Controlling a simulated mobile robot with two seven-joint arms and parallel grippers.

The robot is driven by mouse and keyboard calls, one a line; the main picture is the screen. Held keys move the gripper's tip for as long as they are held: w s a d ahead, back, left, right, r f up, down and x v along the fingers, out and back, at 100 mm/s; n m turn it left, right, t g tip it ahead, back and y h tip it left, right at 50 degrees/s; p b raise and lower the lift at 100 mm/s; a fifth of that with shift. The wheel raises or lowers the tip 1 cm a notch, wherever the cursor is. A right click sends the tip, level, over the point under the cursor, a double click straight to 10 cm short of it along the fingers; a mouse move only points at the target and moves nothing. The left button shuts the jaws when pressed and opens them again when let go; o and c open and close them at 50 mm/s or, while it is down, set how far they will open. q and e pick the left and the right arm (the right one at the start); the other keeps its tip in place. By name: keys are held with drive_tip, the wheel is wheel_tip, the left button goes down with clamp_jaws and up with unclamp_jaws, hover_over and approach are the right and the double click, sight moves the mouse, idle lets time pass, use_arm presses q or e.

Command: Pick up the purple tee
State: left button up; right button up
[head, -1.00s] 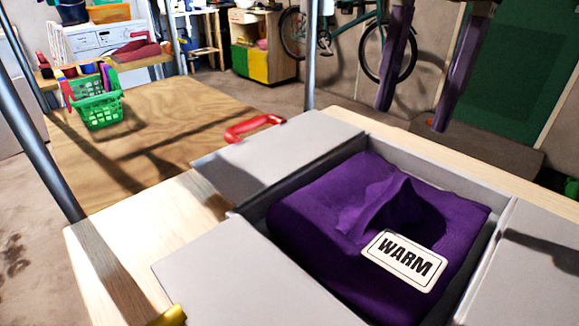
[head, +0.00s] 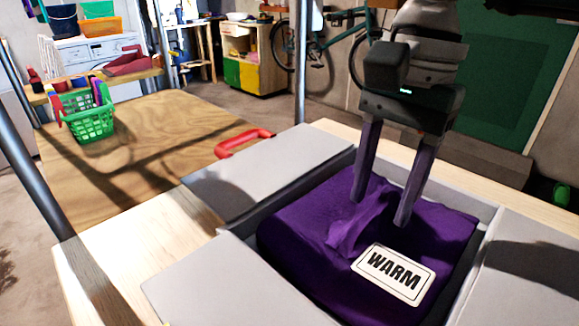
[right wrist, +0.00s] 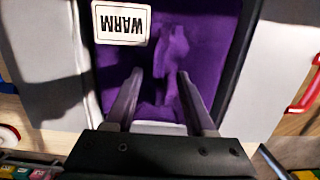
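The purple tee (head: 300,225) lies bunched in an open grey box, with a raised fold near its middle. A white label reading WARM (head: 393,274) shows over its front part. My right gripper (head: 381,211) points down at the tee's back part, fingers apart. In the right wrist view the open fingers (right wrist: 155,85) have the raised purple fold (right wrist: 172,60) ahead of and between them. I cannot tell whether the fingertips touch the cloth. My left gripper is not in view.
The grey box has spread flaps (head: 265,170) and stands on a pale wooden table (head: 150,225). A red handle (head: 244,142) sits by the back flap. A green basket (head: 88,122) stands on a wooden surface at left. A metal post (head: 40,150) rises at left.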

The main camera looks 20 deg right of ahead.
clamp_jaws()
idle(1.2)
